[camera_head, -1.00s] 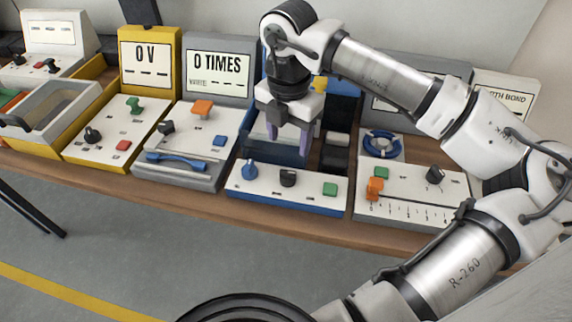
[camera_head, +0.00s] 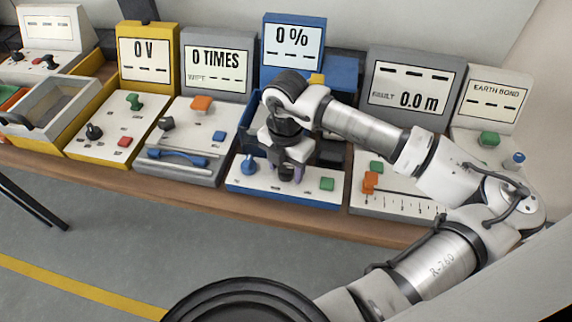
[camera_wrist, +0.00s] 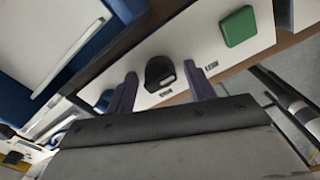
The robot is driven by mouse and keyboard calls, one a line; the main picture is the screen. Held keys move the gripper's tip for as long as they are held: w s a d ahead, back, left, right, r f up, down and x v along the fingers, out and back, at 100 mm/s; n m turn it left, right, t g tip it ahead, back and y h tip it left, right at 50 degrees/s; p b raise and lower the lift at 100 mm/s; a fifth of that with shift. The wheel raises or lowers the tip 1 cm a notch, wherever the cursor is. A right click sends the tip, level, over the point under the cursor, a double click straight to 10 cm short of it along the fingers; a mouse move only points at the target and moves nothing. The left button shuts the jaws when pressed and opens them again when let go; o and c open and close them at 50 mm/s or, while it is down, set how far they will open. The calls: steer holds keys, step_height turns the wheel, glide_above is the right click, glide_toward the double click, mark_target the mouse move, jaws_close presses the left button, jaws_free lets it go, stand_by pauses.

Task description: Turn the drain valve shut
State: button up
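The blue station with the "0 %" display (camera_head: 292,46) has a white front panel carrying a blue knob (camera_head: 249,164), a black knob and a green button (camera_head: 327,184). No readable label shows which knob is the drain valve. My gripper (camera_head: 291,172) is low over the middle of this panel, at the black knob, which it mostly hides in the head view. In the wrist view the black knob (camera_wrist: 160,72) appears between my two spread fingers, with space on both sides. My gripper is open and holds nothing. The green button (camera_wrist: 238,26) lies beyond, at upper right.
The blue knob stands close to the left of my gripper. The grey "0 TIMES" station (camera_head: 180,160) is to the left, and the grey "0.0 m" station (camera_head: 415,90) is to the right, partly behind my arm. The wooden bench edge (camera_head: 200,202) runs in front.

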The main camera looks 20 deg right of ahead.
steer(key=c, duration=0.8)
steer(key=shift+f+b, duration=0.15)
steer(key=shift+b, duration=0.45)
steer(key=n+b, duration=0.2)
steer(key=b, duration=0.1)
steer(key=shift+f, duration=0.2)
steer(key=n+b, duration=0.3)
steer(key=b, duration=0.2)
steer(key=shift+n+b, duration=0.3)
steer(key=shift+b, duration=0.1)
steer(key=n+b, duration=0.2)
steer(key=b, duration=0.1)
steer(key=shift+r+n, duration=0.1)
steer(key=shift+n, duration=0.3)
steer(key=n+b, duration=0.3)
steer(key=shift+r+n, duration=0.1)
steer(key=shift+n, duration=0.2)
steer(key=n+b, duration=0.1)
steer(key=n, duration=0.2)
steer(key=n+b, duration=0.2)
steer(key=shift+r+n, duration=0.2)
steer(key=shift+n, duration=0.2)
